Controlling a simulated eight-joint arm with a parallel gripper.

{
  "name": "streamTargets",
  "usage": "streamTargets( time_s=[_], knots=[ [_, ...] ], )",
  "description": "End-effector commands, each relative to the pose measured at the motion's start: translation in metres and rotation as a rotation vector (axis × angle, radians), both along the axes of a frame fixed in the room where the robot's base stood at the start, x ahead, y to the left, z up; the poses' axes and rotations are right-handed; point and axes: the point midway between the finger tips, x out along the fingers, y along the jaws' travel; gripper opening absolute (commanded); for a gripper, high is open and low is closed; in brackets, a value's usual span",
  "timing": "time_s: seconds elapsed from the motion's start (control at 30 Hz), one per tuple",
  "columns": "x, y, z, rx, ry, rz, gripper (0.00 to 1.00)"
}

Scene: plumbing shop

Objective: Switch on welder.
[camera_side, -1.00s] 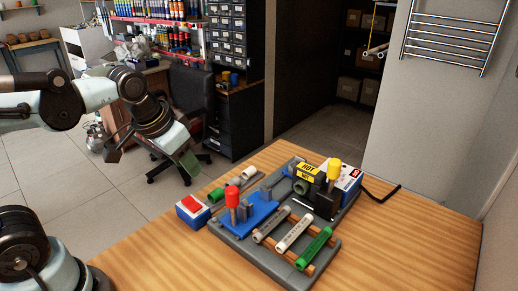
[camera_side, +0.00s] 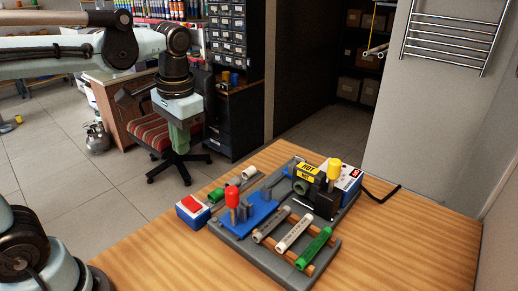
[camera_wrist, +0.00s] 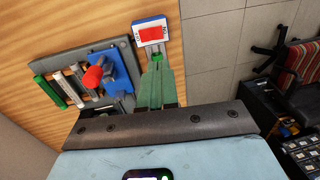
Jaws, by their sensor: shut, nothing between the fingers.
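The welder, a dark block with a yellow HOT label (camera_side: 308,171) beside a blue and white housing (camera_side: 347,176), stands at the back right of the grey board in the side view. A small blue and white box with a red top (camera_side: 192,208) sits at the board's left; it also shows in the wrist view as a white-faced box with a red panel (camera_wrist: 150,34). My gripper (camera_side: 183,150) is shut and empty, pointing down above and behind this box. Its green fingers show in the wrist view (camera_wrist: 157,68), apart from the box.
The grey board (camera_side: 250,246) carries a blue fixture with a red-capped post (camera_side: 232,199), a yellow-capped post (camera_side: 334,168) and white and green pipes (camera_side: 314,247). A black cable (camera_side: 382,194) lies behind. The wooden table (camera_side: 400,250) is clear at front and right.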

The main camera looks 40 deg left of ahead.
Motion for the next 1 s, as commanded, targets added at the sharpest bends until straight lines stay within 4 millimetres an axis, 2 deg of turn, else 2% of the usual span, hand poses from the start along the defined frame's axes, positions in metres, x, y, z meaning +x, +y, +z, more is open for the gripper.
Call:
streamTargets(
  time_s=[0.17,0.7,1.0],
  knots=[
    [0.001,0.002,-0.013,0.000,-0.001,0.001,0.00],
    [0.001,0.011,-0.087,0.000,-0.001,0.001,0.00],
    [0.000,0.015,-0.121,0.000,-0.001,0.001,0.00]
  ],
)
